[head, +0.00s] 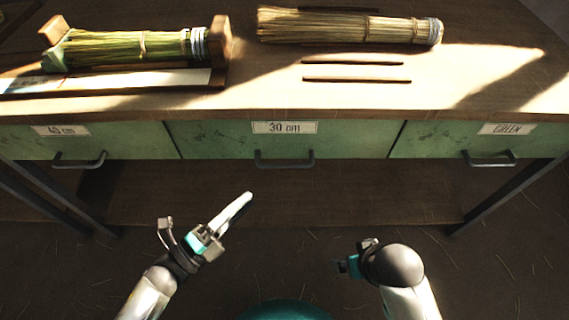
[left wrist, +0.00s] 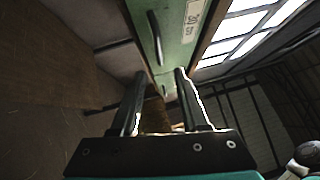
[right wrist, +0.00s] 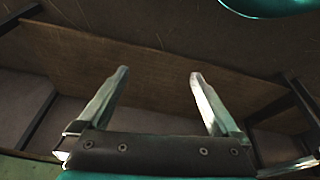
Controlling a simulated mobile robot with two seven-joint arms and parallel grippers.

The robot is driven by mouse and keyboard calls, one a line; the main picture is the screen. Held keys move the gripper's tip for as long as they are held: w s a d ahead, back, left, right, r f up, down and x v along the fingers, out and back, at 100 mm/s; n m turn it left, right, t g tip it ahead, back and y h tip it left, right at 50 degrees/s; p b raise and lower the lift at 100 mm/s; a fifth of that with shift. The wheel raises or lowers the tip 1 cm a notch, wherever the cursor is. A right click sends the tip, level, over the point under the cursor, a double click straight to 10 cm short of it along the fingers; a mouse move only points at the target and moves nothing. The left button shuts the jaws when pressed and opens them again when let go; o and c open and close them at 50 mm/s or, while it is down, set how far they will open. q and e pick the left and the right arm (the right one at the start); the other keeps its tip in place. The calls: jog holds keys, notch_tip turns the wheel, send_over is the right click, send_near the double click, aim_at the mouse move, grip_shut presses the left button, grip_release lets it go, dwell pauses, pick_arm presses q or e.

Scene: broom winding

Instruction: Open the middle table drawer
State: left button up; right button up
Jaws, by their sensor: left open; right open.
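The middle drawer (head: 346,139) is a green front with a "30 cm" label, and it looks shut, flush with its neighbours. Its dark bar handle (head: 284,164) hangs at the lower middle of the front. In the left wrist view the handle (left wrist: 155,38) shows ahead of the fingers, beside the label. My left gripper (head: 207,212) is open and empty, below and left of the handle and apart from it. My right gripper (right wrist: 160,95) is open and empty; in the head view its fingers are mostly hidden behind its wrist, below and right of the handle.
The left drawer (head: 120,139) is labelled "40 cm" and the right drawer (head: 440,139) "GREEN". On the table top (head: 270,95) lie a green bundle (head: 125,48), a straw bundle (head: 340,27) and thin sticks (head: 355,80). A wooden lower shelf (head: 330,190) runs beneath the drawers.

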aim_at(285, 166)
pick_arm(q)
jog(key=shift+b+x, duration=1.05)
jog(key=shift+x, duration=5.2)
pick_arm(e)
jog(key=shift+t, duration=0.4)
jog(key=shift+w+r, duration=0.15)
jog(key=shift+r, duration=1.05)
jog(key=shift+w+r, duration=0.1)
jog(key=shift+r, duration=1.1)
pick_arm(q)
grip_shut()
jog(key=shift+f, duration=0.1)
